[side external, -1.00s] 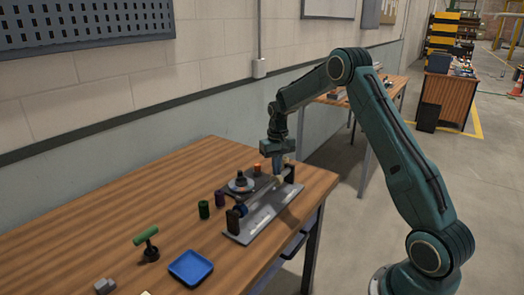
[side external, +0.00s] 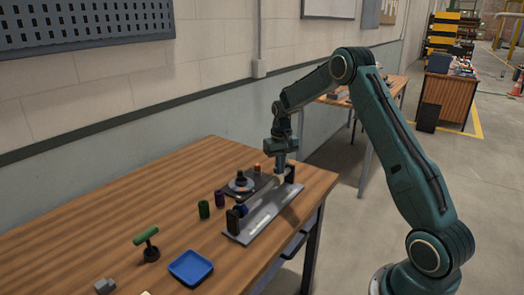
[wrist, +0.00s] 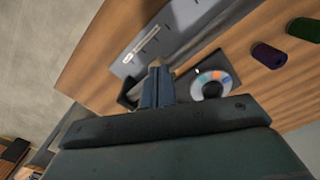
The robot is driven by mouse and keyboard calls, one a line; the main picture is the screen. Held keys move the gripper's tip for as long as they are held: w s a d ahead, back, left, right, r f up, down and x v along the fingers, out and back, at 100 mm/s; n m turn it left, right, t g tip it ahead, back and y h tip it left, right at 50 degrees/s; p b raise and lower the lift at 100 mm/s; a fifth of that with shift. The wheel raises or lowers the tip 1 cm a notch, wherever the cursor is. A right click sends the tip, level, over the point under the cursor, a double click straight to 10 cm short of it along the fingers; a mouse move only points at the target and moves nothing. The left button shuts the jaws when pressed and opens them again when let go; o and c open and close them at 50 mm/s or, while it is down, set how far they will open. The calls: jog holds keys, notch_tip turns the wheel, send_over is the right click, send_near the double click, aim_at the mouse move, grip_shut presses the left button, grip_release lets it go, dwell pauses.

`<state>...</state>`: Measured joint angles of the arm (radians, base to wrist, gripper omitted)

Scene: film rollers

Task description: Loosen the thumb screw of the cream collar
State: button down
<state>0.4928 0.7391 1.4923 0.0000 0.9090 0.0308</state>
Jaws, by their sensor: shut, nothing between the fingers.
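The cream collar (side external: 280,178) is a small pale spot near the far end of the roller stand (side external: 262,212), a grey plate with dark end posts. Its thumb screw is too small to make out. My gripper (side external: 280,174) points down right at the collar, fingers together and empty. I cannot tell whether it touches the collar. In the wrist view the shut fingertips (wrist: 156,68) reach over the stand (wrist: 135,50) and hide most of what lies beneath them.
A dial (side external: 240,184) on a dark base stands behind the stand. A purple cylinder (side external: 219,198) and a green cylinder (side external: 204,209) stand to its left. A blue tray (side external: 190,267) and a green-handled tool (side external: 147,240) are nearer. The table's left part is mostly clear.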

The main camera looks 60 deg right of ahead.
jog(key=shift+d, duration=0.25)
dwell(0.4)
jog(key=shift+s, duration=0.45)
dwell(0.3)
notch_tip(320, 180, up, 6)
dwell(0.7)
jog(key=shift+a, duration=0.1)
jog(key=shift+w+a+r, duration=0.45)
jog(key=shift+w+a, duration=0.1)
jog(key=shift+w, duration=0.15)
notch_tip(320, 180, down, 7)
dwell(0.6)
